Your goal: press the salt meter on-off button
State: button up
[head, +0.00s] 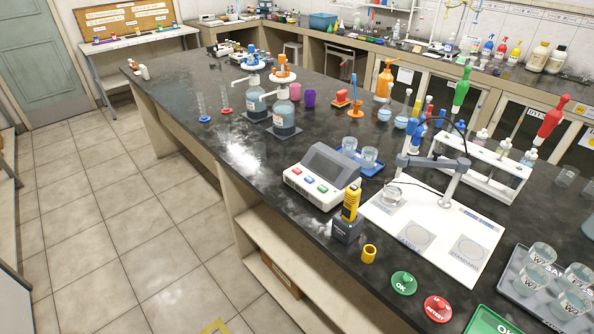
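A yellow handheld meter (351,203), which looks like the salt meter, stands upright in a dark block holder (347,231) near the front edge of the black bench. A small dark detail shows on its face, but its on-off button is too small to make out. A small yellow cup or cap (369,254) stands on the bench to its right and nearer. Behind the meter is a white console (316,192) with a dark screen and red, green and blue buttons. My gripper is not in view.
A white board (452,248) with marked circles and a grey stand arm (433,162) lie right of the meter. Green (403,283) and red (437,308) round buttons and a tray of beakers (510,272) are nearer.

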grip_shut()
dwell(1.2)
